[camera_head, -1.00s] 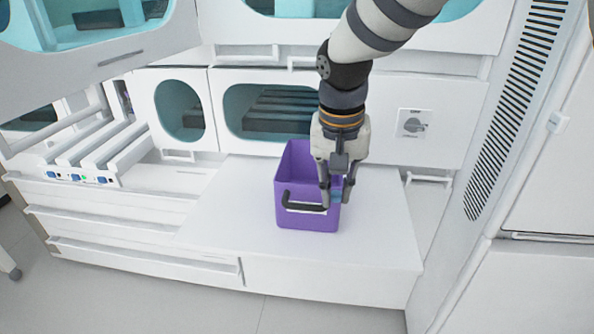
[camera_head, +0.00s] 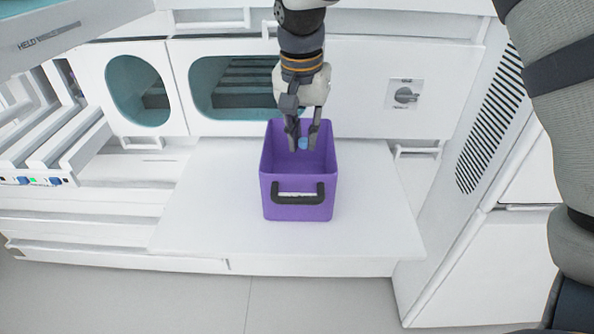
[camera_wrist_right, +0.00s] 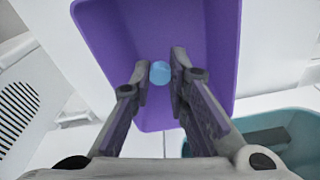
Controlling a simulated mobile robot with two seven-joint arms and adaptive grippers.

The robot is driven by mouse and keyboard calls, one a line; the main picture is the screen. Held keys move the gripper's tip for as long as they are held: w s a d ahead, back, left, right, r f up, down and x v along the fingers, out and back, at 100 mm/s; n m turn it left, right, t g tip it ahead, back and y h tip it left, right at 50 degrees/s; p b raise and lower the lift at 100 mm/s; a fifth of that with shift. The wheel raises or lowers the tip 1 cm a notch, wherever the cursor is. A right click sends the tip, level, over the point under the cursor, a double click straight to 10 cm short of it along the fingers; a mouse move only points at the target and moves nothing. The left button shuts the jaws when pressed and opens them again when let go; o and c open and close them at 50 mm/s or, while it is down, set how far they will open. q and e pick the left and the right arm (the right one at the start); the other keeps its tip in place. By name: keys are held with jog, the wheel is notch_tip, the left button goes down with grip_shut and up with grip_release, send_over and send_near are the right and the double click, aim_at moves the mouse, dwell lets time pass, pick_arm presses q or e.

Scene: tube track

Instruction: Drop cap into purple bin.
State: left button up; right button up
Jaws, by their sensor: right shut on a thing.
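The purple bin (camera_head: 297,207) stands on the white bench with its black handle facing the front. Its open top faces up, and it also shows in the right wrist view (camera_wrist_right: 120,35). My right gripper (camera_head: 303,145) points down over the back half of the bin opening. It is shut on the small light blue cap (camera_head: 303,143). In the right wrist view the cap (camera_wrist_right: 160,72) sits between the two fingertips (camera_wrist_right: 160,75), with the purple of the bin behind it. My left gripper is not in view.
The white bench (camera_head: 375,215) is clear around the bin. Behind it are white cabinets with teal-edged windows (camera_head: 235,85) and a wall knob (camera_head: 405,94). White rails (camera_head: 60,150) lie at the left, and a vented tall cabinet (camera_head: 490,150) stands at the right.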

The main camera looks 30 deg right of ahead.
jog(key=o, duration=0.7)
jog(key=shift+o, duration=0.2)
notch_tip(320, 180, up, 12)
jog(key=a, duration=0.1)
jog(key=shift+s, duration=0.45)
